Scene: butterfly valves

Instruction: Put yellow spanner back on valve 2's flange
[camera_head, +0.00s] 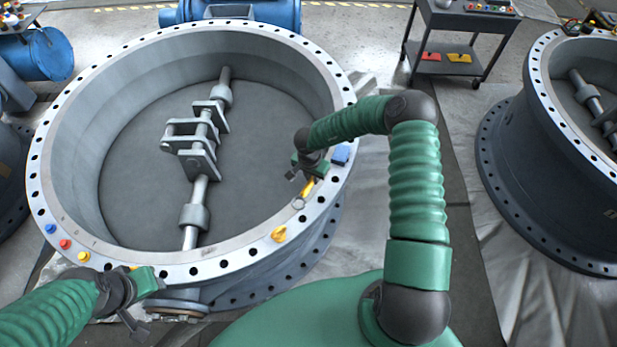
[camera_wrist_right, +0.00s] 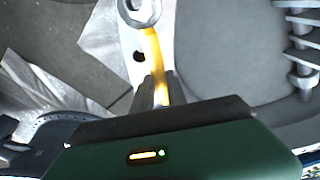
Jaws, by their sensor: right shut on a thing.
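The yellow spanner (camera_head: 307,187) is in my right gripper (camera_head: 308,176), at the right side of the flange (camera_head: 218,253) of the large middle valve. In the right wrist view the spanner's yellow handle (camera_wrist_right: 154,58) runs into the shut jaws (camera_wrist_right: 162,88), and its silver ring end points away over the pale flange (camera_wrist_right: 130,40). I cannot tell whether the spanner touches the flange. No number shows on the valve. My left gripper (camera_head: 137,312) is at the flange's lower left front; its jaws are too unclear to read.
On the flange are a blue block (camera_head: 341,154), a yellow piece (camera_head: 279,234), and blue, red (camera_head: 65,244) and yellow buttons. A shaft with brackets (camera_head: 196,150) crosses the valve. Another valve (camera_head: 550,170) stands right; a cart (camera_head: 460,40) stands behind.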

